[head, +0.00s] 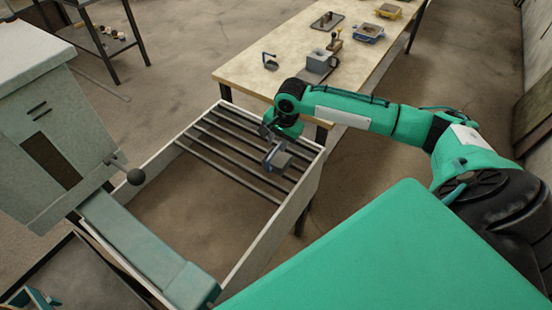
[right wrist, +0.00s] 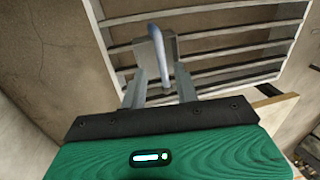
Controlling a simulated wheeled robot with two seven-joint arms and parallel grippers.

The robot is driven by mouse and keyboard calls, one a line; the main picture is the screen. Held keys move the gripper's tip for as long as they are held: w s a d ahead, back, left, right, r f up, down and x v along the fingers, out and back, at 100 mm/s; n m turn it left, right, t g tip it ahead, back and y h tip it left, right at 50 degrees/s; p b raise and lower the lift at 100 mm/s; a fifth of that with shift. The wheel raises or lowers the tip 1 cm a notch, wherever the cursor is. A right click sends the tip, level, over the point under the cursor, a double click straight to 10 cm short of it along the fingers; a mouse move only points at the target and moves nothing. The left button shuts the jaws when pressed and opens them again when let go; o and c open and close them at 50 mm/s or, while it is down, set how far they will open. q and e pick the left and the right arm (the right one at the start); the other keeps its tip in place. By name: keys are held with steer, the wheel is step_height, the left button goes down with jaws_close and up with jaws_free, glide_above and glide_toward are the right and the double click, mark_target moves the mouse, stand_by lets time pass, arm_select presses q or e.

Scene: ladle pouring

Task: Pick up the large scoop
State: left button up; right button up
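The large scoop (head: 279,160), a grey body with a blue-grey handle, is at the slatted rack in the head view. In the right wrist view the scoop (right wrist: 148,56) lies just beyond my fingers, its curved handle running back toward the gap between them. My right gripper (head: 267,134) is close to the scoop, and its two grey fingers (right wrist: 161,88) stand apart in the right wrist view. The handle's near end is between or just above the fingers, closer to the right one; contact cannot be told. My left gripper is not in view.
The rack's white frame (head: 309,187) and dark bars (head: 222,152) surround the scoop. A worktable (head: 262,75) behind holds a small blue-handled item (head: 270,62), a grey block (head: 320,61) and trays. A grey-green machine (head: 45,120) stands at the left.

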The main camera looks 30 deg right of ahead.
mark_target(274, 152)
steer(key=shift+w+f, duration=0.1)
steer(key=shift+f, duration=0.6)
steer(key=f, duration=0.1)
steer(key=f+p, duration=0.1)
steer(key=w+f, duration=0.1)
steer(key=f, duration=0.1)
steer(key=shift+a+p, duration=0.25)
steer(key=shift+p, duration=0.1)
steer(key=shift+f, duration=0.55)
jaws_close()
